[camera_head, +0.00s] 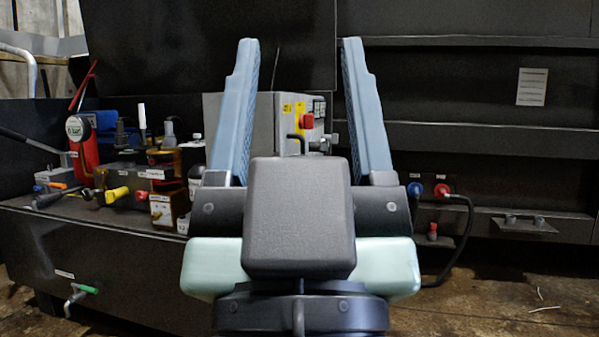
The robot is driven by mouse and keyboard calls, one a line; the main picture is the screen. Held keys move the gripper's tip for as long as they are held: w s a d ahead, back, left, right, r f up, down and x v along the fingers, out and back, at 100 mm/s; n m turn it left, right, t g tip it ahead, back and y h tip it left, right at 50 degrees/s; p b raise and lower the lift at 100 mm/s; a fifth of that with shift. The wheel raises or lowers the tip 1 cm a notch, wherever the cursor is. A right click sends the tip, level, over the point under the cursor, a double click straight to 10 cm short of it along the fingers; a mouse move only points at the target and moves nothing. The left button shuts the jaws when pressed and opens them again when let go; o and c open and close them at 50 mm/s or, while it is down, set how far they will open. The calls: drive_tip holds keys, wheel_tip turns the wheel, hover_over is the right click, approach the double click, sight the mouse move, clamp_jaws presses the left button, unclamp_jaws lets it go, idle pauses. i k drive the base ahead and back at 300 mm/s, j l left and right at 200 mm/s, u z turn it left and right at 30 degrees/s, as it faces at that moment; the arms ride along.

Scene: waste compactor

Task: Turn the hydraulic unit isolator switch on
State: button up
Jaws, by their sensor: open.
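My gripper (300,42) fills the middle of the view, with its two blue fingers upright and wide apart. Nothing is between the fingertips. Behind it, seen between the fingers, is a grey control box (264,122) with yellow labels. A red knob (307,121) sits on the box's face. It looks like the isolator switch, but its position is too small to read. My gripper's palm hides the lower part of the box, and the left finger covers part of its left side. The fingers do not visibly touch the knob.
To the right, blue and red connectors (441,190) with a black cable sit on the dark machine wall.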

sight(306, 121)
drive_tip(key=l+u, duration=0.5)
drive_tip(key=l, duration=0.8)
drive_tip(key=k, duration=0.05)
